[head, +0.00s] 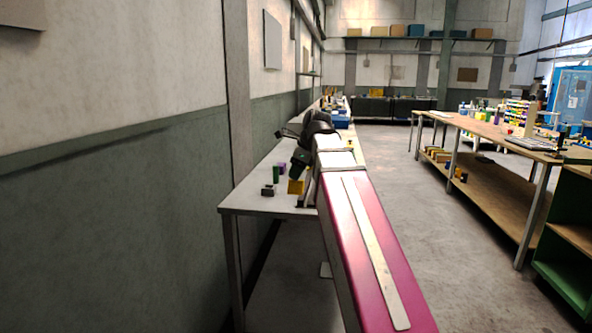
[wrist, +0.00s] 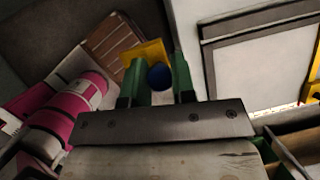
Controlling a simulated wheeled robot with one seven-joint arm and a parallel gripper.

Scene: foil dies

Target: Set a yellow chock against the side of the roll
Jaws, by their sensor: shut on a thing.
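My gripper (wrist: 159,78) has two green fingers, closed on a yellow chock (wrist: 148,52). A round blue part sits between the fingers in front of the yellow; I cannot tell if it belongs to the chock. In the head view my gripper (head: 299,164) is low over the near end of the left table, with the yellow chock (head: 296,187) just below it. I cannot tell if the chock touches the table. No roll is clear in the head view, where my arm hides part of the table. A pink and white rounded shape (wrist: 75,108) shows in the wrist view; I cannot tell if it is the roll.
On the left table (head: 243,201), a dark block (head: 268,190) and small purple (head: 282,170) and green pieces stand left of the chock. A wall runs along the table's left side. A wooden bench (head: 480,126) stands right, across a clear floor (head: 390,180).

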